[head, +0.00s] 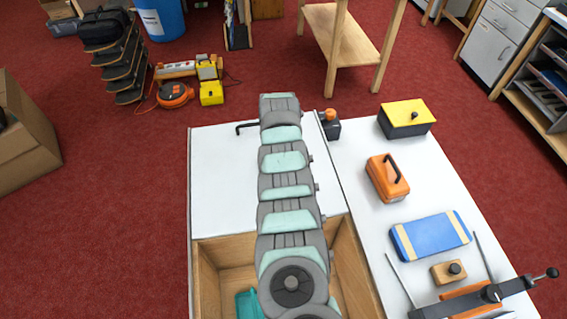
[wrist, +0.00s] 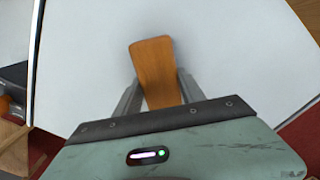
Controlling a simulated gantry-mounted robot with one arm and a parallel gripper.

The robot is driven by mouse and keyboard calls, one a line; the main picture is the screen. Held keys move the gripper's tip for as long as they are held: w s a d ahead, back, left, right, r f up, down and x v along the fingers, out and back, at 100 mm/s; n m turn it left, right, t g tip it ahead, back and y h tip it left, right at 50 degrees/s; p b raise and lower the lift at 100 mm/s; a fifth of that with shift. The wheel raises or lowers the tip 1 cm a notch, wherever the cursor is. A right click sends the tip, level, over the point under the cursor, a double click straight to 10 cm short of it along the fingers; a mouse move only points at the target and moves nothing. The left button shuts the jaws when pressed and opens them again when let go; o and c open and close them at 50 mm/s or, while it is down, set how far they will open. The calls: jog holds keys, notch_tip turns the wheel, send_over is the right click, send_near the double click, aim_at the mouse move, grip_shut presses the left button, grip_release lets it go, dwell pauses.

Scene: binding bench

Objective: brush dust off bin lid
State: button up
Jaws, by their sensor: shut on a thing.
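A white flat panel (head: 222,180), which looks like the bin lid, covers the far part of a wooden bin (head: 208,275). The white surface also fills most of the wrist view (wrist: 80,60). My gripper (wrist: 158,84) is over it, shut on a brown wooden piece, which looks like the brush (wrist: 154,68). The brush's bristles are hidden, so I cannot tell whether it touches the lid. In the head view my arm hides the gripper and the middle of the lid. I can make out no dust.
Right of the lid is a white bench top (head: 355,225). On it are a dark item with an orange top (head: 328,128), a yellow-lidded box (head: 407,118), an orange case (head: 386,178), a blue pad (head: 431,235) and a clamp bar (head: 470,303). A teal thing (head: 248,304) lies in the bin.

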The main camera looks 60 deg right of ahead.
jog(key=shift+w+a, duration=1.85)
jog(key=shift+w, duration=0.25)
jog(key=shift+w+a, duration=1.15)
jog(key=shift+w, duration=0.1)
jog(key=shift+w+a+b, duration=1.3)
jog(key=shift+w+a, duration=0.8)
jog(key=shift+w, duration=0.2)
jog(key=shift+r, duration=0.1)
jog(key=shift+r+p, duration=2.4)
jog(key=shift+r, duration=0.55)
jog(key=shift+r+p, duration=1)
jog(key=shift+r, duration=0.55)
